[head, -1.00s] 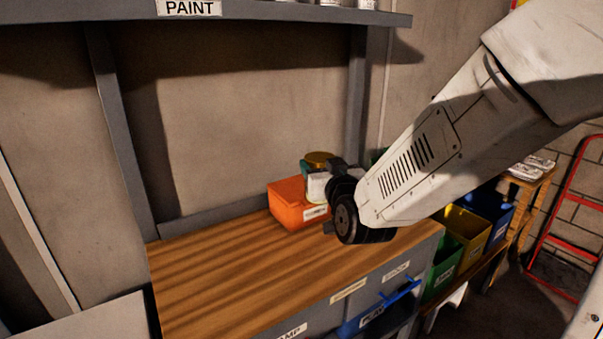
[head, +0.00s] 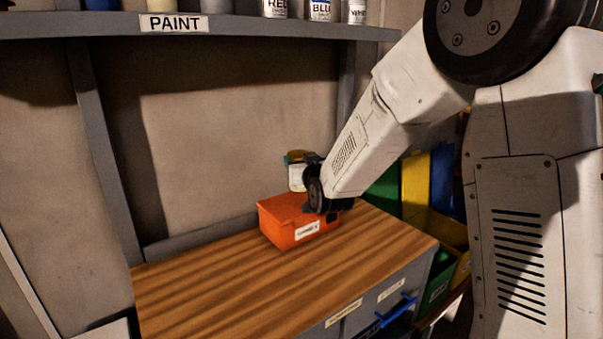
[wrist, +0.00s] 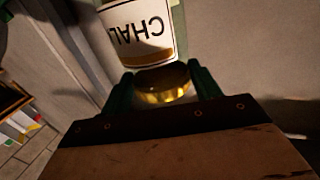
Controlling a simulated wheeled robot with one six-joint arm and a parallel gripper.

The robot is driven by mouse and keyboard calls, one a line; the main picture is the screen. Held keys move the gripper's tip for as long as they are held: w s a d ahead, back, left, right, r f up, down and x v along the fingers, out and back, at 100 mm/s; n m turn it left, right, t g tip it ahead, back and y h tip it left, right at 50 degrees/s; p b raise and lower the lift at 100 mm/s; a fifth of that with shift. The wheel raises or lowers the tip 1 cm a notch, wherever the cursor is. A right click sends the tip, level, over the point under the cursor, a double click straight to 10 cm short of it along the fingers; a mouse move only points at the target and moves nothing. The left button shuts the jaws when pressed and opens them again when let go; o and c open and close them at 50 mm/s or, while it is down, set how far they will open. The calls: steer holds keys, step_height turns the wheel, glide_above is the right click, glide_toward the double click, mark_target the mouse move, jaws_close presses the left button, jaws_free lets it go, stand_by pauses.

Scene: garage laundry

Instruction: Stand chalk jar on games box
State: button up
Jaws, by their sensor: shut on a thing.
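The chalk jar (head: 297,177) is white-labelled with a yellowish lid and shows upright at the back of the orange games box (head: 285,232). I cannot tell whether its base touches the box top. My gripper (head: 305,160) is at the jar's upper part, partly hidden by my own wrist. In the wrist view the jar (wrist: 140,30) shows its label reading "CHAL" upside down, and my gripper (wrist: 163,82) has its dark green fingers on both sides of the gold lid, shut on it. The box is not clearly seen in the wrist view.
The wooden bench top (head: 220,285) is clear to the left of and in front of the box. A shelf marked PAINT (head: 240,28) with cans runs above. Green, yellow and blue bins (head: 415,180) stand at the right. A wall is close behind.

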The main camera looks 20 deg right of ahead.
mark_target(302, 190)
steer(key=shift+w+f, duration=0.2)
steer(key=shift+w, duration=0.2)
steer(key=shift+s+f, duration=0.1)
steer(key=shift+f, duration=1.45)
steer(key=shift+f, duration=0.2)
steer(key=o, duration=1.4)
steer(key=shift+r, duration=0.15)
steer(key=shift+s, duration=0.3)
steer(key=s, duration=1.1)
steer(key=shift+s, duration=0.25)
